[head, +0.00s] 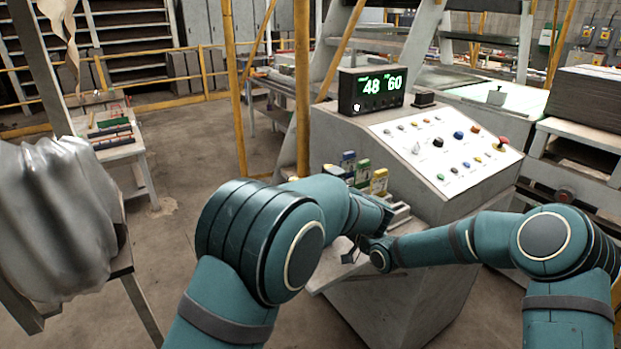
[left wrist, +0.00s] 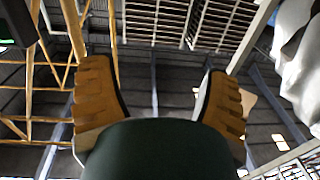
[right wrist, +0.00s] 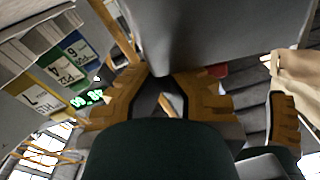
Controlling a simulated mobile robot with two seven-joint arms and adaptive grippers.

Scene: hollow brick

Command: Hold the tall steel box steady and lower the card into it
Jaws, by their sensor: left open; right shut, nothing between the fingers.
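In the head view my left gripper (head: 352,250) shows small and dark at the ledge on the console's near side, partly hidden by my arms. In the left wrist view its fingers (left wrist: 160,78) are wide apart with nothing between them. My right gripper (right wrist: 167,82) is shut and empty, its tips close together under a broad grey surface (right wrist: 215,30). I cannot tell whether that surface is the steel box or the ledge. Blue (head: 348,160), green (head: 363,169) and yellow (head: 379,181) labelled pieces stand beside the console. I cannot clearly pick out the card; my left forearm hides part of the ledge.
The sloped console (head: 440,145) with buttons and a green-digit display (head: 371,92) stands behind my arms. A yellow post (head: 302,90) rises to its left. A grey plastic-wrapped bundle (head: 55,220) is at far left. Open floor (head: 180,250) lies between bundle and console.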

